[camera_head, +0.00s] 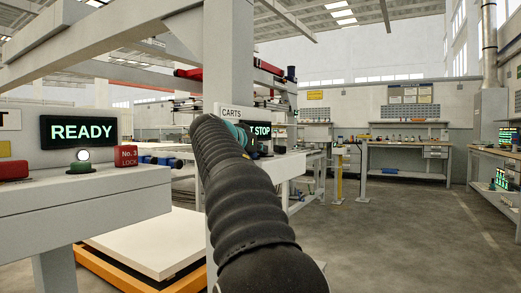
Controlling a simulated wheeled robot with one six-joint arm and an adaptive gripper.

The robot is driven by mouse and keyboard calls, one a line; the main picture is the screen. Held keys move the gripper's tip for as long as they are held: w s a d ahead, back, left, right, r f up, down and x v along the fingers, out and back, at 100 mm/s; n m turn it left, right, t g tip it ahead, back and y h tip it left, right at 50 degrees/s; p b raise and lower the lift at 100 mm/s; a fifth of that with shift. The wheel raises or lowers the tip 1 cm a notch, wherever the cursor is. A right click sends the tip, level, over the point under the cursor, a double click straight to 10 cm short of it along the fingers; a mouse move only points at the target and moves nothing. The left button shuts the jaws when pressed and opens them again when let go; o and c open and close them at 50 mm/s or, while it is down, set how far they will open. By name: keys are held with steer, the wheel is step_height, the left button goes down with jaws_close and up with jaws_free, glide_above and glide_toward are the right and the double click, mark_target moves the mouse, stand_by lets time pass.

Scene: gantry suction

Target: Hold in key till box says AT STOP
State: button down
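A box under a white sign reading CARTS (232,112) stands near the middle. Its dark display (262,130) shows green letters "T STOP"; the left end of the text is hidden behind my arm. My arm, in a black ribbed sleeve, reaches up and forward to this box. A teal and dark part shows at its far end, in front of the display. My gripper's fingers cannot be made out there. A small dark green piece (280,150) shows just below the display; I cannot tell whether it is the key or whether my gripper touches it.
At left, another panel has a display reading READY (83,132), a lit white lamp (83,155), a green knob (79,168) and a red No. 3 LOCK block (125,157). A white slab (150,240) lies below. Workbenches (408,175) stand behind; the right floor is clear.

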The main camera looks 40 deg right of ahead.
steer(key=r+p, duration=0.3)
steer(key=shift+w+a+r, duration=0.15)
steer(key=shift+a+r, duration=0.2)
steer(key=b+v, duration=0.1)
steer(key=v, duration=0.8)
steer(key=shift+a+r, duration=0.2)
stand_by(0.5)
steer(key=s+a+f+n+y+p, duration=0.1)
steer(key=s+a+f+n+y, duration=0.3)
steer(key=s+a+f, duration=0.4)
steer(key=s+a+f+n+y+p, duration=0.1)
steer(key=s+a+f+n+y, duration=0.3)
steer(key=f, duration=1.5)
steer(key=s+a+f+n+y, duration=0.4)
steer(key=s+a+f+y, duration=0.2)
steer(key=s+a+f, duration=0.6)
steer(key=s+f, duration=0.1)
steer(key=s, duration=0.2)
steer(key=shift+a+f+n+p, duration=0.3)
steer(key=shift+a+n+p, duration=0.1)
